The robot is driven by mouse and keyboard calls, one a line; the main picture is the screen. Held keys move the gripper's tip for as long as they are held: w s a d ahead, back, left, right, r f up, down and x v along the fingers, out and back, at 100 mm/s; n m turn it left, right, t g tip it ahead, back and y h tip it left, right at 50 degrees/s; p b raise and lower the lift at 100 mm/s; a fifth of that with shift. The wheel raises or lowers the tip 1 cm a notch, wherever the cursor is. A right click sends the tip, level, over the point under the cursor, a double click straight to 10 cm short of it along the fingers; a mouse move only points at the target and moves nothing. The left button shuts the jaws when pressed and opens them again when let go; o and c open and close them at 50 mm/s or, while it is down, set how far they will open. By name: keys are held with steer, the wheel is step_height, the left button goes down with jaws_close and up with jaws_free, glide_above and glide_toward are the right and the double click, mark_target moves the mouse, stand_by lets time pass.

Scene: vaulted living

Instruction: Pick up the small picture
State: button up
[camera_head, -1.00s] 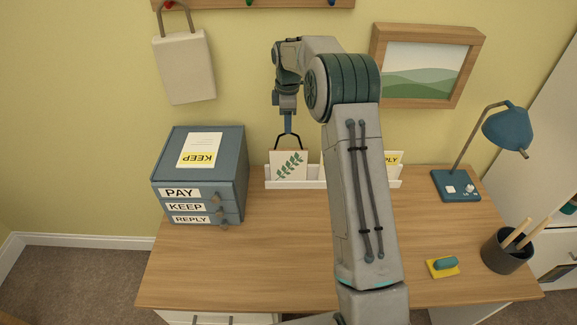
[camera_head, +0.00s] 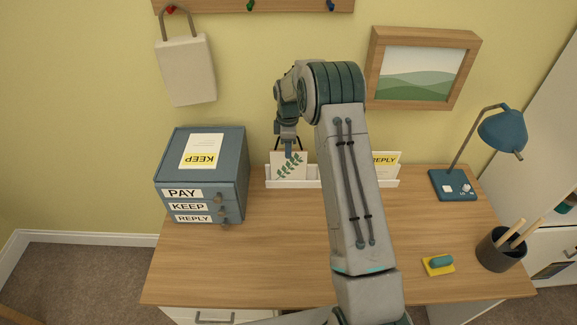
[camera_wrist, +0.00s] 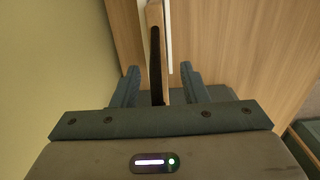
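The small picture (camera_head: 290,168), a pale panel with green leaves, stands in the left part of a white ledge (camera_head: 310,183) at the back of the desk. My gripper (camera_head: 288,143) is at its top edge, pointing down. In the wrist view, the picture's thin wooden edge and dark back (camera_wrist: 156,50) run between my two fingers (camera_wrist: 160,72). The fingers are open, with a gap on each side of the picture. The forearm hides the middle of the ledge.
A blue drawer box (camera_head: 200,160) stands left of the ledge. A card marked REPLY (camera_head: 385,161) is at the ledge's right end. A blue lamp (camera_head: 500,135) and a pen cup (camera_head: 500,250) stand right. A framed landscape (camera_head: 425,68) hangs above.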

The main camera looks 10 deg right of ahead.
jaws_close()
steer(key=shift+w+r, duration=0.1)
steer(key=shift+r, duration=0.1)
